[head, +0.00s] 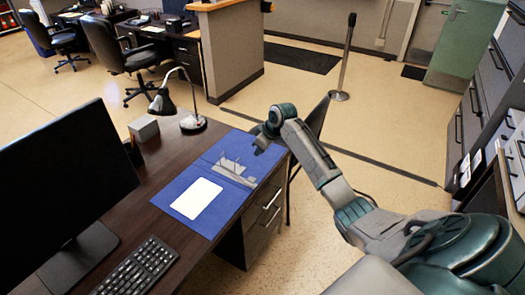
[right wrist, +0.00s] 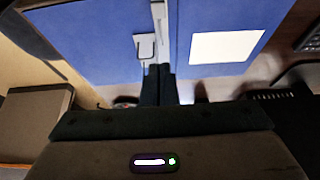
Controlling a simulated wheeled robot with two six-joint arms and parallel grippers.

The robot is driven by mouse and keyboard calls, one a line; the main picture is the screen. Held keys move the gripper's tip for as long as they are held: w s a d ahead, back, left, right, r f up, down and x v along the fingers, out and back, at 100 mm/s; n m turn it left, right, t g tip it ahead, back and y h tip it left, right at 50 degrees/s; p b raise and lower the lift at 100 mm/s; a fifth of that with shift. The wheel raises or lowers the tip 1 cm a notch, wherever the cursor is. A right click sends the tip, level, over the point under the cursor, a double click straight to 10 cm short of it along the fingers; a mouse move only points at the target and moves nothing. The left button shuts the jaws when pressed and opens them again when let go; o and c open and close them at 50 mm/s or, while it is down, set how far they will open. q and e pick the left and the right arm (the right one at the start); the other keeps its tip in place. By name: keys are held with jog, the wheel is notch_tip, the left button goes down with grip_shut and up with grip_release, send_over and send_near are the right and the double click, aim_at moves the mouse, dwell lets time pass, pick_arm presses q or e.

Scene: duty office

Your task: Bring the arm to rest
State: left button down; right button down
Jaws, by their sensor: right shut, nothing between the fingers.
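My right arm reaches in from the lower right of the head view. Its gripper (head: 260,148) hangs over the far right edge of the desk, near the blue folder (head: 218,222). In the right wrist view the two dark fingers (right wrist: 160,85) are together with nothing between them, and the blue folder (right wrist: 90,45) lies beyond them. I cannot tell the exact gap to the folder. My left gripper is in neither view.
The dark desk (head: 150,226) holds a monitor (head: 65,190), a keyboard (head: 138,268), a lamp (head: 193,123) and a small grey box (head: 144,128). Drawers stand at the right.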

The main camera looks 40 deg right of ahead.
jog(key=shift+s+d+r, duration=0.25)
jog(key=shift+s+r, duration=0.4)
jog(key=s+f+m+g+h, duration=0.15)
jog(key=s+f, duration=0.25)
jog(key=f, duration=0.9)
jog(key=s+f+m+t, duration=0.15)
jog(key=s+f, duration=0.25)
jog(key=f, duration=0.8)
jog(key=s+a+f+m+g+b, duration=0.1)
jog(key=s+a+f+g, duration=0.15)
jog(key=s+f, duration=1.05)
jog(key=s+a+f, duration=0.4)
jog(key=s+f, duration=0.3)
jog(key=s, duration=0.5)
jog(key=s+a+f+h, duration=0.1)
jog(key=s+a+f, duration=0.3)
jog(key=s, duration=0.9)
jog(key=s+a+f+g, duration=0.1)
jog(key=s+a+f, duration=0.3)
jog(key=s+f, duration=0.6)
jog(key=s+b, duration=0.1)
jog(key=s, duration=0.2)
jog(key=shift+f, duration=0.25)
